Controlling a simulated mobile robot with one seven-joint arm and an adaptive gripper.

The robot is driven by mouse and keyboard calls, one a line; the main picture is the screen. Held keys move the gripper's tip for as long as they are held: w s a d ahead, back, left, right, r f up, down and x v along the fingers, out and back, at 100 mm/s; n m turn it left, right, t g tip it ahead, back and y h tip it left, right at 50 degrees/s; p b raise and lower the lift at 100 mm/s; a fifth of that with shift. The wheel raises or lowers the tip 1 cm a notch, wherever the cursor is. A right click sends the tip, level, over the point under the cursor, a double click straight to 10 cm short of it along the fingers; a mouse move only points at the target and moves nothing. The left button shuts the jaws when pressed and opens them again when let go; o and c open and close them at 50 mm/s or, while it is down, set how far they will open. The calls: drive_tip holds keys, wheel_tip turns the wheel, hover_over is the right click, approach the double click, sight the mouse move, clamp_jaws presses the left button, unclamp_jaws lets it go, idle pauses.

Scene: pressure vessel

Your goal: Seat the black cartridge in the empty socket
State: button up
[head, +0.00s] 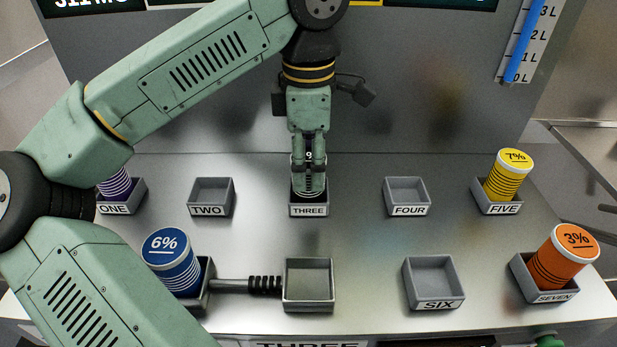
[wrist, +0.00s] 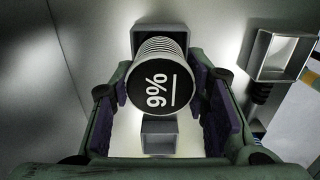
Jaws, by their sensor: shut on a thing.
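The black cartridge (wrist: 157,88) has a black top marked 9% and a pale ribbed side. It sits between the two fingers of my gripper (wrist: 166,98), which is shut on it. In the head view my gripper (head: 309,185) points down at the socket labelled THREE (head: 309,211), and hides most of the cartridge. The cartridge's lower end is at that socket's opening, whose rim shows behind it in the wrist view (wrist: 137,38). I cannot tell how deep it goes in. It looks about upright.
Sockets TWO (head: 211,211), FOUR (head: 407,210), SIX (head: 438,304) and an unlabelled one (head: 309,304) are empty. Purple (head: 115,187), blue (head: 173,265), yellow (head: 508,177) and orange (head: 563,258) cartridges stand in others.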

drive_tip(key=c, duration=0.7)
